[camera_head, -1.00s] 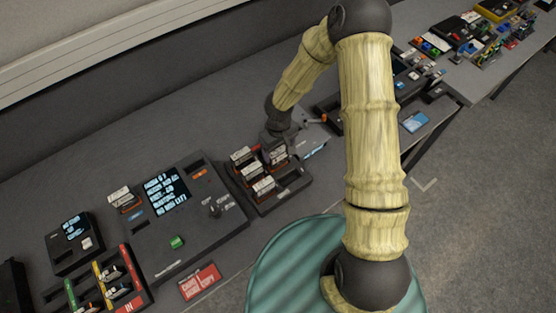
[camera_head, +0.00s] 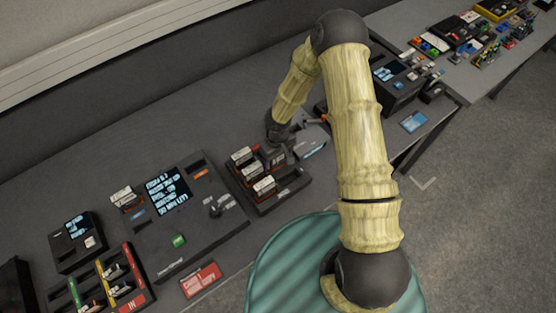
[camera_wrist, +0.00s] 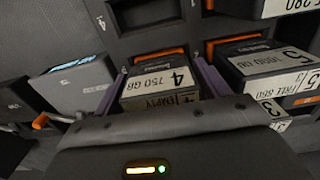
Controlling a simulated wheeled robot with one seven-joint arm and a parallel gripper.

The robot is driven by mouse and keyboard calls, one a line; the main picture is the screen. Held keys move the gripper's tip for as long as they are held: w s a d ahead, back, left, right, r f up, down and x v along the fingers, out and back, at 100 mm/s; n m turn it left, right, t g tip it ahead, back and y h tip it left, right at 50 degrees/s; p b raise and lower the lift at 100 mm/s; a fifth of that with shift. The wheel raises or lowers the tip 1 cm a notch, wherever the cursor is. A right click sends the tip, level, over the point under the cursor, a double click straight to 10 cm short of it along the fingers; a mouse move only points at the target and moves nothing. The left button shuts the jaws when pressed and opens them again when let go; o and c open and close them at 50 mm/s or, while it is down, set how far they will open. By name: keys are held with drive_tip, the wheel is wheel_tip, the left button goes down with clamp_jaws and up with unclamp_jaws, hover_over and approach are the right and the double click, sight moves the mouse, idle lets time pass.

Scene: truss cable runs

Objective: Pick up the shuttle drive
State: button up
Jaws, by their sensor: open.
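My gripper (camera_wrist: 153,88) is open, with its two purple-grey fingers on either side of a drive labelled "4 750 GB EMPTY" (camera_wrist: 160,82) in the wrist view. I cannot tell whether the fingers touch it. In the head view my gripper (camera_head: 279,146) is over the black drive rack (camera_head: 284,196), partly hidden by the wrist. I cannot read the name "shuttle" on any drive. A grey case with a small blue-white mark (camera_wrist: 78,84) lies left of the fingers in the wrist view. A drive labelled "5" (camera_wrist: 270,66) is close on the right.
Several other drives (camera_head: 264,187) stand in the rack. A console with a lit screen (camera_head: 167,192) and a red card (camera_head: 201,280) are to its left. A second table (camera_head: 520,62) with small parts is at the upper right.

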drive_tip(key=c, duration=1)
drive_tip(key=shift+o, duration=0.2)
drive_tip(key=shift+r, duration=0.1)
wheel_tip(320, 180, up, 10)
drive_tip(key=shift+f+b, duration=0.1)
drive_tip(key=shift+b, duration=0.5)
